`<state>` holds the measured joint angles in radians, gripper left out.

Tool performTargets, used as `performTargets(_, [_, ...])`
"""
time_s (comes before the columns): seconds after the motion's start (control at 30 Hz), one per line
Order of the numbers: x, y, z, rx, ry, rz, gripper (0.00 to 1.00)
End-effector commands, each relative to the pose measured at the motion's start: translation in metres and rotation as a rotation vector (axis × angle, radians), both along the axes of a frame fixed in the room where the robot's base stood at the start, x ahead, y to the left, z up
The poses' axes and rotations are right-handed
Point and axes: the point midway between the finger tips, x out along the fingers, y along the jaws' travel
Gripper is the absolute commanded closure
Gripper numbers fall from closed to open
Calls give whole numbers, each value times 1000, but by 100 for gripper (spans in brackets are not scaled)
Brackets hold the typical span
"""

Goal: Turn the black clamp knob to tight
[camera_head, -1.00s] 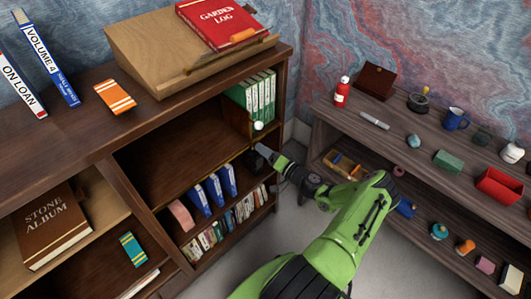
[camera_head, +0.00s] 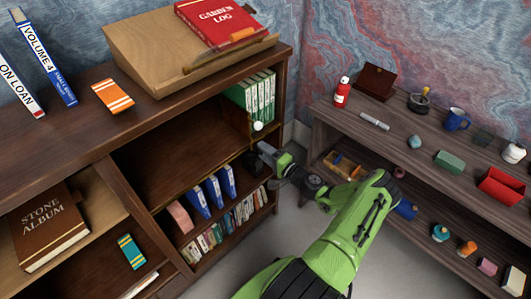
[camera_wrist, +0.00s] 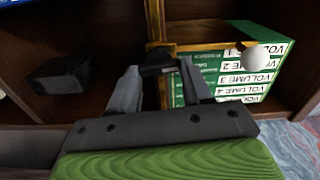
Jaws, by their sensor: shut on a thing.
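The black clamp knob (camera_wrist: 157,62) sits on a brass-coloured bar in the wrist view, at the edge of the green volumes. My gripper (camera_wrist: 159,70) has one finger on each side of the knob and is shut on it. In the head view my gripper (camera_head: 262,149) reaches into the right end of the upper shelf bay. There the knob is too small and covered to make out. I cannot read any tight mark.
Green volumes (camera_head: 251,97) stand beside the clamp, with a white ball (camera_head: 257,126) in front. A dark block (camera_wrist: 62,77) lies on the shelf to the left in the wrist view. Blue books (camera_head: 212,191) stand below. The upper bay's left part is empty.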

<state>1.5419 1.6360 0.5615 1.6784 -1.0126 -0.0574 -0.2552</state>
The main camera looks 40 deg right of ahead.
Motion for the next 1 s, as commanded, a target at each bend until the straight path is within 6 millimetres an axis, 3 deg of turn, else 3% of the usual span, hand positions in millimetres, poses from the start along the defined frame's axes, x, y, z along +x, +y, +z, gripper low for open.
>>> performTargets(0.33, [0, -1, 0, 1, 2, -3, 82])
performTargets(0.37, [0, -1, 0, 1, 2, -3, 50])
performTargets(0.53, [0, -1, 0, 0, 1, -2, 26])
performTargets(0.83, [-4, -1, 0, 1, 2, -1, 26])
performTargets(1.0, [-37, -3, 1, 3, 4, -5, 26])
